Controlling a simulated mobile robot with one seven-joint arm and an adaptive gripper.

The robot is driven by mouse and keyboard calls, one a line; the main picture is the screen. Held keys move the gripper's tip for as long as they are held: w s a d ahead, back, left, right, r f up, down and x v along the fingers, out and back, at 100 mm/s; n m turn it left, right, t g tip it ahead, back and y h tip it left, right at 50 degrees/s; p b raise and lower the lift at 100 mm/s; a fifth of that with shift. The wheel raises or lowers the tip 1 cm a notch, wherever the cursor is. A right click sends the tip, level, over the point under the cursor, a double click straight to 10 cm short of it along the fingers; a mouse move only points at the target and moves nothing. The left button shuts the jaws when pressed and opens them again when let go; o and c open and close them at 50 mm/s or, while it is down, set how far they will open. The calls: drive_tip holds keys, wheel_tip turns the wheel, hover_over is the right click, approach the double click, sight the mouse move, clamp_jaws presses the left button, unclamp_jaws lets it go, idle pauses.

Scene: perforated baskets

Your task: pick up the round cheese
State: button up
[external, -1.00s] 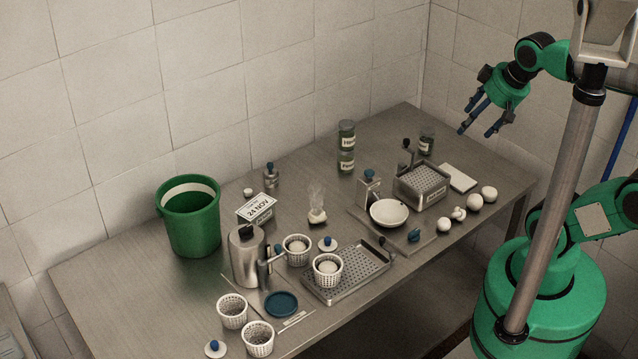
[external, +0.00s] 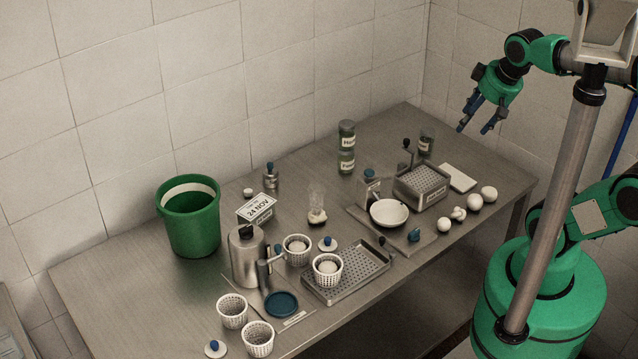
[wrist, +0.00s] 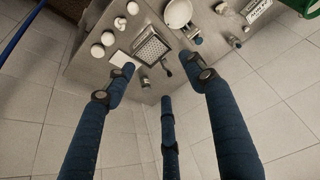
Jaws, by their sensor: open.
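Several whitish round pieces stand in a row along the right front edge of the table. They are a round piece at the far right end (external: 489,194), one beside it (external: 474,202), a lumpy one (external: 459,213) and a smaller one (external: 444,225). I cannot tell for certain which is the round cheese. The row also shows in the wrist view, including its near end piece (wrist: 97,50). My gripper (external: 474,129) has blue fingers, spread open and empty, in the air beyond the table's right end. Its fingers fill the wrist view (wrist: 160,78), apart from everything.
A grater box (external: 422,186), a white slab (external: 457,178), a white bowl (external: 389,212) and a dark jar (external: 426,141) stand near the row. Perforated baskets (external: 328,270), a metal tray (external: 350,283) and a green bucket (external: 190,230) are farther left.

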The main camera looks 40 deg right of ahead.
drive_tip(key=w+d+f+g, duration=0.3)
drive_tip(key=w+d+f, duration=0.4)
drive_tip(key=d+f, duration=0.5)
drive_tip(key=s+d+f+m+g, duration=0.1)
drive_tip(key=s+d+f+g, duration=0.1)
drive_tip(key=d+f, duration=1.2)
drive_tip(key=shift+f, duration=0.15)
drive_tip(key=b, duration=0.1)
hover_over(482, 190)
drive_tip(key=shift+s+f, duration=0.1)
drive_tip(key=shift+f, duration=4.15)
drive_tip(key=shift+f+b, duration=0.8)
drive_tip(key=shift+f, duration=1.85)
